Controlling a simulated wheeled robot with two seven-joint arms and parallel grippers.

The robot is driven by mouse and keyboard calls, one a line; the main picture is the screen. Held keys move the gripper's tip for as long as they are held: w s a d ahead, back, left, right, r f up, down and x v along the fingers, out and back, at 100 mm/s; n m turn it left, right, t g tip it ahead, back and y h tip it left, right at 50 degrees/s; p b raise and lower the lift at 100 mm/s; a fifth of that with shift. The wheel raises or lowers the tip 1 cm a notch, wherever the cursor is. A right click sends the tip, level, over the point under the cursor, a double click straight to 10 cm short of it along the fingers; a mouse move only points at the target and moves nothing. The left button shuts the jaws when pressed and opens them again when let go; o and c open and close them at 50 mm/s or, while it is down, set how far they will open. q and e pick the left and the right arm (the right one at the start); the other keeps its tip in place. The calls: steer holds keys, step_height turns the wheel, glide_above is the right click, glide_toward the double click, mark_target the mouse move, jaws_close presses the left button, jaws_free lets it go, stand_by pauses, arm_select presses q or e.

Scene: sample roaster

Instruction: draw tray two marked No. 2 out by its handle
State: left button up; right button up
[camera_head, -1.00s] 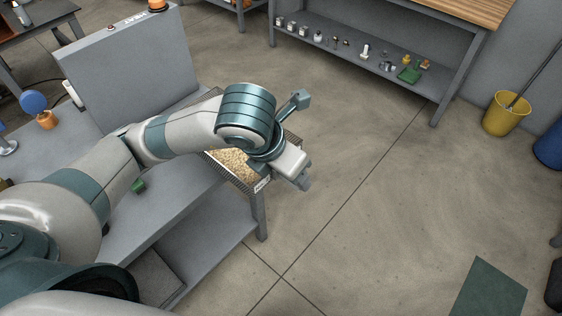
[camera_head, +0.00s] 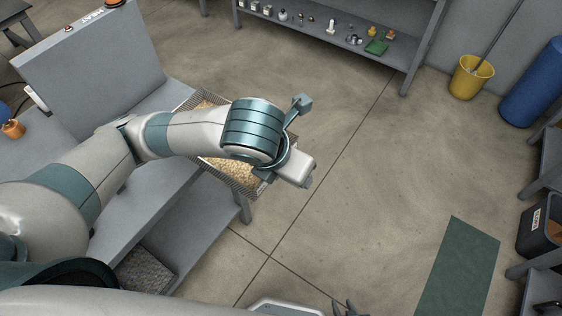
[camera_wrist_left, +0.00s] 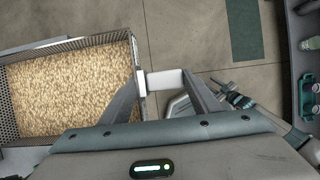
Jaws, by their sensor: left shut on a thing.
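The tray (camera_head: 230,176), a mesh-walled tray full of tan beans, sticks out past the bench edge, partly hidden by my left arm in the head view. Its number cannot be read. In the left wrist view the tray (camera_wrist_left: 134,60) lies at left, with a pale handle (camera_wrist_left: 165,80) on its front side. My left gripper (camera_wrist_left: 165,92) is shut on this handle, one finger on either side. In the head view my wrist hides the grip. My right gripper (camera_head: 349,306) is at the bottom edge, empty, its dark fingers apart, well away from the tray.
A grey bench (camera_head: 180,200) with a lower shelf stands under the tray, a grey cabinet (camera_head: 95,65) on it. A shelf unit with small items (camera_head: 330,45), a yellow bucket (camera_head: 471,80) and a blue drum (camera_head: 533,85) stand farther off. Floor right of the tray is clear.

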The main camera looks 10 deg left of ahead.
arm_select(q)
steer(key=shift+s+d, duration=0.2)
steer(key=shift+d, duration=0.35)
steer(key=shift+r, duration=0.15)
steer(key=shift+s+d+r+p, duration=0.2)
steer(key=shift+d+r+p, duration=0.35)
steer(key=shift+p, duration=0.4)
steer(key=d+r+p, duration=0.1)
steer(key=s+d+r+p, duration=0.1)
steer(key=p, duration=0.1)
steer(key=shift+s+d+r, duration=0.1)
steer(key=shift+d, duration=0.2)
steer(key=s+d+p, duration=0.2)
steer(key=s+d, duration=0.3)
steer(key=d, duration=0.7)
stand_by(0.7)
steer(key=shift+w+a, duration=0.1)
